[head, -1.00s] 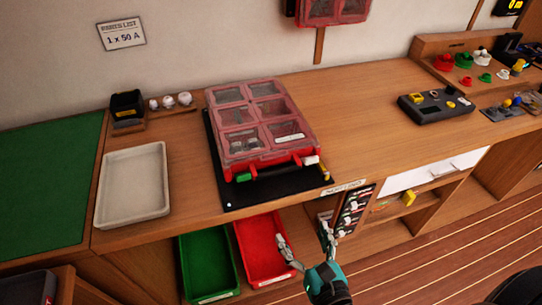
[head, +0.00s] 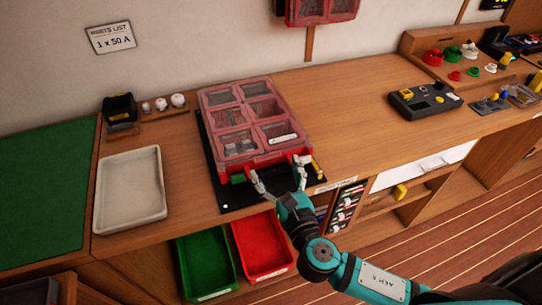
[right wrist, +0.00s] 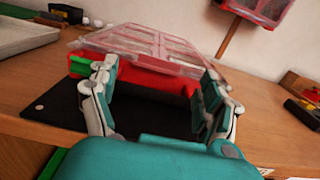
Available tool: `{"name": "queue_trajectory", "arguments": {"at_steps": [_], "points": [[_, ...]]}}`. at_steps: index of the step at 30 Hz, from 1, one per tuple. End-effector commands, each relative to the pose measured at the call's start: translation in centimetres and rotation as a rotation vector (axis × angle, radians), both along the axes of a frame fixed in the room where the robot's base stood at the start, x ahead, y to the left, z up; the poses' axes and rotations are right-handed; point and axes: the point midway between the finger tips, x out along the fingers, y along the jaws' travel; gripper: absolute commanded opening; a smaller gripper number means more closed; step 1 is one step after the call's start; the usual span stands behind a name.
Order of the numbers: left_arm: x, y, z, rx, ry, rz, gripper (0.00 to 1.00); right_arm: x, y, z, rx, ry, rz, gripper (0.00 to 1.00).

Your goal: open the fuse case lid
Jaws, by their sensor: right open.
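The red fuse case (head: 282,159) lies on a black mat (head: 229,198) on the wooden bench, its clear compartmented lid (head: 235,113) down. A green latch (head: 238,179) shows at the left of its front edge; it also shows in the right wrist view (right wrist: 80,65). The right end of that edge is partly hidden by my finger. My right gripper (head: 280,175) is open at the front edge, its fingers spread to either side of the red front. In the right wrist view nothing is held between them; contact cannot be told. My left gripper is not in view.
A pale tray (head: 131,214) and green mat (head: 45,195) lie to the left. Green (head: 207,265) and red (head: 262,245) bins sit below the bench edge. A black control box (head: 425,101) stands to the right, with clear bench between it and the case.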

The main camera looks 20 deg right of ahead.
Motion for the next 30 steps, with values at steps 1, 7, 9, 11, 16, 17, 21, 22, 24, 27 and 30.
{"name": "queue_trajectory", "arguments": {"at_steps": [1, 7, 9, 11, 16, 17, 21, 22, 24, 27, 30], "points": [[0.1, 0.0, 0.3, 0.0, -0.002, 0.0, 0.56, 1.0, 0.0, 0.3, -0.001, -0.003, -0.002, 0.81], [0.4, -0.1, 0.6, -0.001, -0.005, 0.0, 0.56, 3.2, 0.1, 0.1, 0.0, -0.001, 0.0, 0.81], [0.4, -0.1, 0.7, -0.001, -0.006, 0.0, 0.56, 3.5, 0.1, 0.0, 0.0, 0.0, -0.001, 0.81], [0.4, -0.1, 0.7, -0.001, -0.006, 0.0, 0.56, 3.7, 0.1, 0.0, 0.0, 0.0, -0.001, 0.81], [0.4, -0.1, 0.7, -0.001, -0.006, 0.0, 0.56, 3.8, 0.1, 0.0, 0.001, 0.0, -0.001, 0.81], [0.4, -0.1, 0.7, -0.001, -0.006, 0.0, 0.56, 3.8, 0.1, 0.0, 0.001, 0.0, 0.0, 0.81], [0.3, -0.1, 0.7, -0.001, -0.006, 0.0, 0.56, 3.7, 0.1, 0.0, 0.001, 0.0, 0.0, 0.69], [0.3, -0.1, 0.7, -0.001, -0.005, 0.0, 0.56, 3.7, 0.1, 0.0, 0.001, 0.0, -0.001, 0.65], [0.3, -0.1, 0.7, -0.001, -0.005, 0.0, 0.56, 3.7, 0.1, 0.0, 0.0, 0.0, -0.001, 0.56], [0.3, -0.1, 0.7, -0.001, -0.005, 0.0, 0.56, 3.7, 0.1, 0.0, 0.0, 0.0, -0.001, 0.43], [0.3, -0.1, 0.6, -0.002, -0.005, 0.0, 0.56, 3.7, 0.1, 0.0, 0.0, 0.0, -0.001, 0.3]]}}
